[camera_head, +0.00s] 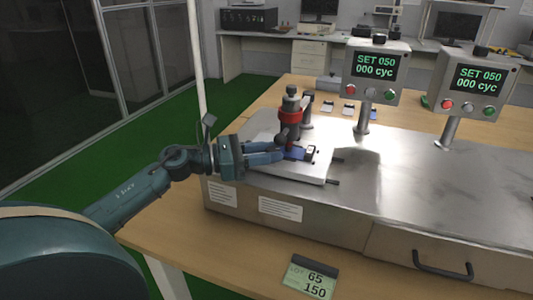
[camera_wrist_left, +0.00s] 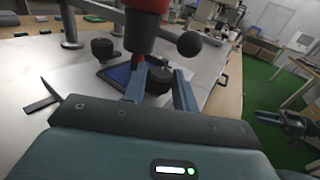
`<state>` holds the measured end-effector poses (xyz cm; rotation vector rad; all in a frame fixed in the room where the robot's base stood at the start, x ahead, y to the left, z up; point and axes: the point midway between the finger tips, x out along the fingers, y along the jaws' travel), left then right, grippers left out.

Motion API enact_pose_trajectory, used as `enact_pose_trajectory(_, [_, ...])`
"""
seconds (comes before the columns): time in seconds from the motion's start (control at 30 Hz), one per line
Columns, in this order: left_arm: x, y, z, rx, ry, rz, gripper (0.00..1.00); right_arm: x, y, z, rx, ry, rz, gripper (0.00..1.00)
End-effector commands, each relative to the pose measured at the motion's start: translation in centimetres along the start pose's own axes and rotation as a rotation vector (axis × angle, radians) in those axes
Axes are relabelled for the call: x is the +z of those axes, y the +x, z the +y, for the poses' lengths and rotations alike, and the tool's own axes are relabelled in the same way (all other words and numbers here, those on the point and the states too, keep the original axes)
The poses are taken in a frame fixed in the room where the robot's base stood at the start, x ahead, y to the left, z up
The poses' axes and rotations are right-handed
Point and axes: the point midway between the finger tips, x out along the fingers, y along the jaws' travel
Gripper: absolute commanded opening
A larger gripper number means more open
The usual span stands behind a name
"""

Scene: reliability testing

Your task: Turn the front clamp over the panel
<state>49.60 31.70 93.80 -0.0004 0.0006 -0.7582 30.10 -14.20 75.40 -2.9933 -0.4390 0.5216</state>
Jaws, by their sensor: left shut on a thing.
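The blue panel (camera_head: 298,153) lies on a light metal plate under a red and grey press head (camera_head: 290,110). In the left wrist view the panel (camera_wrist_left: 120,74) shows partly behind my fingers. My left gripper (camera_head: 283,152) reaches in from the left, low at the panel's near side. In the left wrist view its fingers (camera_wrist_left: 160,76) are on either side of a black round clamp knob (camera_wrist_left: 158,84), shut on it. This appears to be the front clamp. Another black clamp knob (camera_wrist_left: 103,48) stands across the panel. What looks like my right gripper (camera_wrist_left: 287,122) shows far right; its jaws are unclear.
Two display boxes (camera_head: 376,72) (camera_head: 472,85) on posts stand to the right on the metal bench top (camera_head: 385,190). A dark ball-ended lever (camera_wrist_left: 190,44) is close above my fingers. A card (camera_head: 311,278) reading 65 and 150 lies at the wooden table's front.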

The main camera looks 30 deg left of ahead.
Motion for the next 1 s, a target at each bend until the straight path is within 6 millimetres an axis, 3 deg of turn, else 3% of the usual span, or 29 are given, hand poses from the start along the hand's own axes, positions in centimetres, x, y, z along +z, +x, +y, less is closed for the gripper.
enact_pose_trajectory(0.07, [0.1,0.0,0.1,0.002,0.0,-0.002,0.06,0.0,0.0,0.0,0.0,0.0,0.0,0.36])
enact_pose_trajectory(0.1, [0.1,0.0,0.1,0.002,0.0,-0.002,0.31,0.0,0.0,0.0,0.0,0.0,0.0,0.36])
enact_pose_trajectory(0.33, [0.1,0.0,0.0,0.002,0.0,-0.002,0.49,0.0,0.0,0.0,0.0,0.0,0.0,0.36])
enact_pose_trajectory(0.67, [-0.1,-0.4,0.0,0.002,-0.001,0.0,0.49,0.1,0.0,0.0,0.0,0.0,-0.001,0.36])
enact_pose_trajectory(0.83, [-0.3,-2.5,0.0,0.003,-0.001,0.002,0.49,0.3,0.1,0.1,0.001,-0.003,0.007,0.36])
enact_pose_trajectory(1.0, [-0.2,-5.8,0.0,0.004,-0.002,0.002,0.49,0.0,0.0,0.2,0.004,-0.006,0.023,0.36])
